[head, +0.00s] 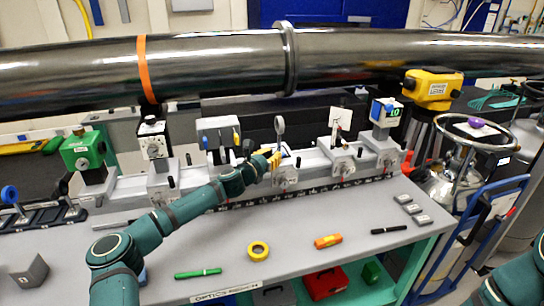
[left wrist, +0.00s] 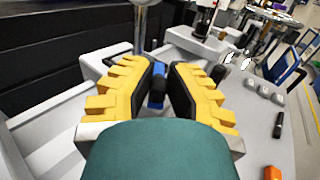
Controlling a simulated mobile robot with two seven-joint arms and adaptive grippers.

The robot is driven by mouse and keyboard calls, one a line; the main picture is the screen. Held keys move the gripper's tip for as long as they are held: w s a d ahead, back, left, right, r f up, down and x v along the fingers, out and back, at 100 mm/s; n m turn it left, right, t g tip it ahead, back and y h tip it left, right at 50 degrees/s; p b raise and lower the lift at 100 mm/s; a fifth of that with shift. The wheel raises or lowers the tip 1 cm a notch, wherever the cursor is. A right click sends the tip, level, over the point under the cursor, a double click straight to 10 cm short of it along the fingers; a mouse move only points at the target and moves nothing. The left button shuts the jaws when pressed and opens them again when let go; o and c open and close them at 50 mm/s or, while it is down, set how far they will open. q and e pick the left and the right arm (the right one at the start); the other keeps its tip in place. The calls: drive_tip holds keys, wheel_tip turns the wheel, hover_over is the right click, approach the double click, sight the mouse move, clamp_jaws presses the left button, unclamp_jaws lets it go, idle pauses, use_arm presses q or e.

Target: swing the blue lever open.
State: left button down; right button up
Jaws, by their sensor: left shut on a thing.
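My left gripper (head: 272,158) reaches over the bench to the rail of optics mounts, its yellow fingers at a mount below a round post-held optic (head: 279,124). In the left wrist view, the blue lever (left wrist: 158,70) stands between the two black finger pads, with a dark knob-like part (left wrist: 157,90) nearer the camera. The left gripper (left wrist: 160,80) is shut on the lever. In the head view the fingers mostly hide the lever. My right gripper is out of view; only part of its arm shows at the bottom right.
A large dark pipe (head: 210,62) crosses above the rail. Left of my gripper stands a mount with small yellow and blue handles (head: 218,133).

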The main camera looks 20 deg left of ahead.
use_arm(q)
drive_tip(key=c, duration=1.2)
unclamp_jaws()
drive_tip(key=shift+d, duration=0.1)
drive_tip(key=shift+s, duration=0.1)
drive_tip(key=v, duration=0.7)
drive_tip(key=shift+s, duration=0.15)
